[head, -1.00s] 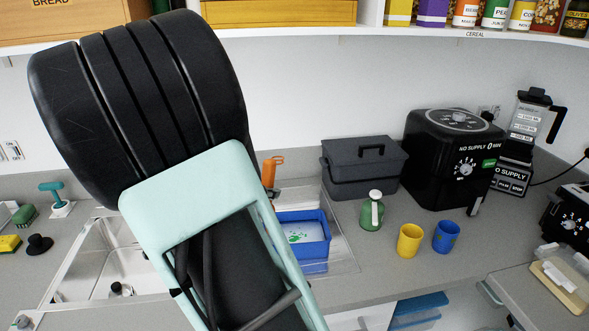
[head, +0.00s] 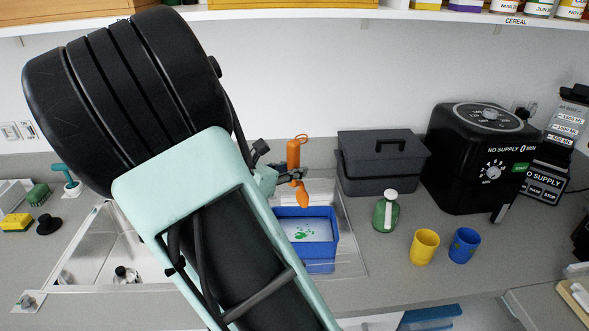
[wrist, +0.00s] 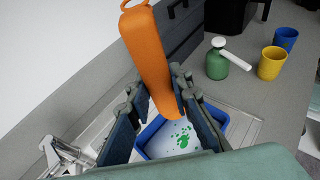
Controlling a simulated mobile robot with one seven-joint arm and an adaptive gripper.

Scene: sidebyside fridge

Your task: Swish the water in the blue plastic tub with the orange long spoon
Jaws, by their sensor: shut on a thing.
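The orange long spoon (head: 293,154) is held upright in my gripper (head: 292,175), its handle sticking up above the fingers and its orange lower end just above the tub. In the wrist view the spoon (wrist: 147,52) stands between the two dark fingers of my gripper (wrist: 160,108). The blue plastic tub (head: 307,254) stands in the right part of the sink, with pale water and green specks inside. The tub (wrist: 150,132) also shows below the fingers in the wrist view. The spoon appears above the tub's back edge; its depth relative to the rim is hard to tell.
A green soap bottle (head: 386,212), a yellow cup (head: 423,247) and a blue cup (head: 464,245) stand right of the sink. A dark grey lidded box (head: 382,163) and a black air fryer (head: 480,160) stand behind. A faucet (wrist: 58,152) is left of the tub.

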